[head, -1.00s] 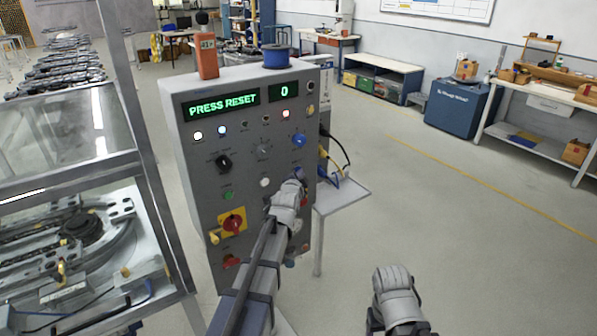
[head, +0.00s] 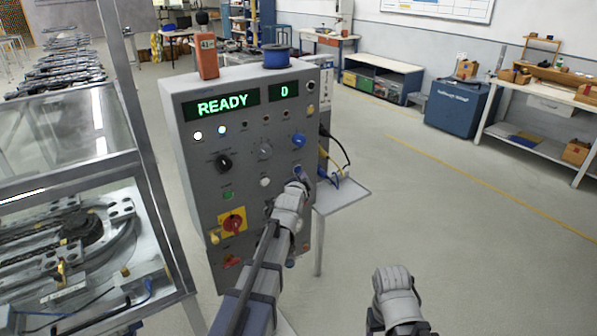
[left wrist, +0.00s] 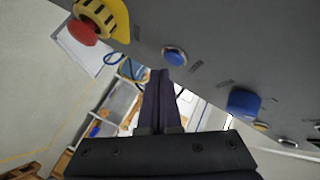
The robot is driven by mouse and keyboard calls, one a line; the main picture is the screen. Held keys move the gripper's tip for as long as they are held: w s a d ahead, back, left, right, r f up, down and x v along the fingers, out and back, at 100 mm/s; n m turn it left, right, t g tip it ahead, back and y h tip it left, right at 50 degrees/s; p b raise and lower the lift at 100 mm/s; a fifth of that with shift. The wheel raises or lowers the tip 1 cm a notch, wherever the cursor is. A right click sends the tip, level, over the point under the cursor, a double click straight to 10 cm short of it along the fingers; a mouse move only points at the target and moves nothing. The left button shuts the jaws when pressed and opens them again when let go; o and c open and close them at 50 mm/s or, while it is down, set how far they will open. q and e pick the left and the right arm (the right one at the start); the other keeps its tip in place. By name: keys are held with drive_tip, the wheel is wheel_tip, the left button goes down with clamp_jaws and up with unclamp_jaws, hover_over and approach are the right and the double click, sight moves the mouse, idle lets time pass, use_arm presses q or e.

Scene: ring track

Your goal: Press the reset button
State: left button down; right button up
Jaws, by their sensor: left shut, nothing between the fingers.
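The grey control panel (head: 190,165) stands in front of me, and its display (head: 222,104) reads "READY". In the left wrist view a round blue button (left wrist: 174,56) sits on the panel face just beyond my fingertips; I take it for the reset button, though no label is readable. My left gripper (head: 302,180) is shut and empty at the panel's right side; its fingers (left wrist: 157,75) show together just beside the button. I cannot tell whether they touch it. My right gripper (head: 393,272) hangs low at the right, away from the panel; its fingers are not clear.
A framed machine (head: 75,230) is at left. Floor at right is clear.

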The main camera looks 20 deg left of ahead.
use_arm(q)
drive_tip(key=shift+s+d, duration=0.8)
drive_tip(key=shift+d, duration=0.2)
drive_tip(key=shift+s+d, duration=0.75)
drive_tip(key=shift+d, duration=0.2)
drive_tip(key=s+d+f+n+g+h, duration=0.1)
drive_tip(key=s+d+f+n+g, duration=0.1)
drive_tip(key=s+d+f+g, duration=0.35)
drive_tip(key=s+d+f+n+g, duration=0.2)
drive_tip(key=s+d+f, duration=0.3)
drive_tip(key=s+f, duration=0.3)
drive_tip(key=s+d+f+n+g, duration=0.1)
drive_tip(key=s+g, duration=0.3)
drive_tip(key=s, duration=0.6)
drive_tip(key=s+d+f+n+g, duration=0.1)
drive_tip(key=s+d+g, duration=0.3)
drive_tip(key=s, duration=0.6)
drive_tip(key=shift+s+d+f, duration=0.2)
drive_tip(key=shift+s+f, duration=0.1)
drive_tip(key=shift+f, duration=0.4)
